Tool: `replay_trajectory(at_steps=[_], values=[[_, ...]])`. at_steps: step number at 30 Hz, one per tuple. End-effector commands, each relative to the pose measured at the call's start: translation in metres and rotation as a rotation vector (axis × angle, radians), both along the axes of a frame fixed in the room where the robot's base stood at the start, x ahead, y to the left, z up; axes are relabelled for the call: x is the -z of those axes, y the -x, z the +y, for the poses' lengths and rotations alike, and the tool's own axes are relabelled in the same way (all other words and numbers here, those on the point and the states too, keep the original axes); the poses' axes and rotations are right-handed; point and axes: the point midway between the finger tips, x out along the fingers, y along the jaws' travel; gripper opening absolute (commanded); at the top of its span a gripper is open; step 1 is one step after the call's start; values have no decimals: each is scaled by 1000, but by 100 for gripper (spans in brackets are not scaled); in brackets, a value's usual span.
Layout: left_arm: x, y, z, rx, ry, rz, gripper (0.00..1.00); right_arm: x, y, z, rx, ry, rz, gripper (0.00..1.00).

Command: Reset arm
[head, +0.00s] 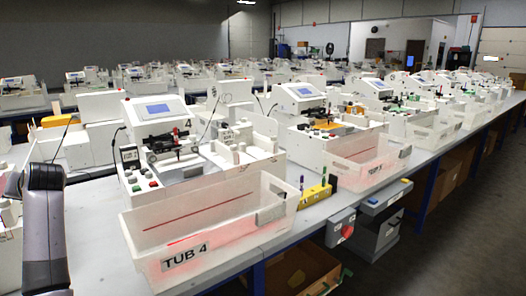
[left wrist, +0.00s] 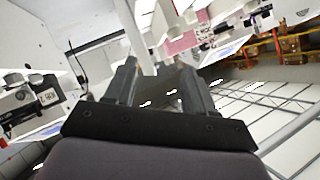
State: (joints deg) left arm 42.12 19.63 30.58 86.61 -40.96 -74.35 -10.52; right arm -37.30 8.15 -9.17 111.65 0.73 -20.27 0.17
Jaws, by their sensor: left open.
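My left gripper (left wrist: 155,66) is open in the left wrist view, with its two dark fingers apart and nothing seen between them. In the head view my grey left arm (head: 45,225) stands bent at the left edge; its gripper cannot be made out there. The nearest pen plotter (head: 158,110), a white machine with a tilted screen, stands on the table to the right of the arm. My right gripper is in neither view.
A translucent tub labelled TUB 4 (head: 215,215) sits at the table's front edge. A second tub (head: 360,155), a yellow holder with pens (head: 314,194) and a grey box with a red button (head: 341,227) are to its right. Rows of similar machines fill the tables behind.

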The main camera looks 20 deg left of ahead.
Motion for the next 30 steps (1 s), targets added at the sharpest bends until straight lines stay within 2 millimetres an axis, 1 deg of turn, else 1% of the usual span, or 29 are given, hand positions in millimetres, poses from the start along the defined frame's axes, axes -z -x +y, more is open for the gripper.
replay_trajectory(at_steps=[1, 3, 5, 6, 8, 14, 17, 20, 21, 23, 24, 26, 27, 29, 30], values=[[-19, 17, 20, -40, -44, -1, 54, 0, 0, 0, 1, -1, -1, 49], [-42, 37, 41, -85, -93, 0, 54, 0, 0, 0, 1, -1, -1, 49], [-60, 54, 56, -120, -134, 0, 54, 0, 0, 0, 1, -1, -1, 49], [-73, 66, 65, -143, -158, 0, 54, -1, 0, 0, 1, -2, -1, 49], [-91, 82, 78, -177, -197, 0, 54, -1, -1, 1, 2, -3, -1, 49], [-58, 37, 48, 23, -324, 78, 54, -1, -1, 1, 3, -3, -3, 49], [-32, 13, 25, 151, -378, 113, 54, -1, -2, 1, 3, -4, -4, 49], [5, -9, -5, 306, -416, 151, 54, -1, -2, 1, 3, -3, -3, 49], [23, -17, -19, 373, -425, 164, 54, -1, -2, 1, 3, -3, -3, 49], [51, -26, -43, 478, -429, 182, 54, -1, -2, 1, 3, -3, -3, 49], [72, -30, -59, 548, -426, 192, 54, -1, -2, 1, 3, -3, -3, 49], [104, -32, -85, 651, -410, 207, 54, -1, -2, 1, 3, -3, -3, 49], [125, -32, -103, 720, -395, 213, 54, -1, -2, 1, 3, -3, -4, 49], [158, -26, -131, 821, -361, 222, 54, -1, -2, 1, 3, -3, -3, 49], [180, -21, -151, 887, -332, 226, 54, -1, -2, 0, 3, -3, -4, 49]])
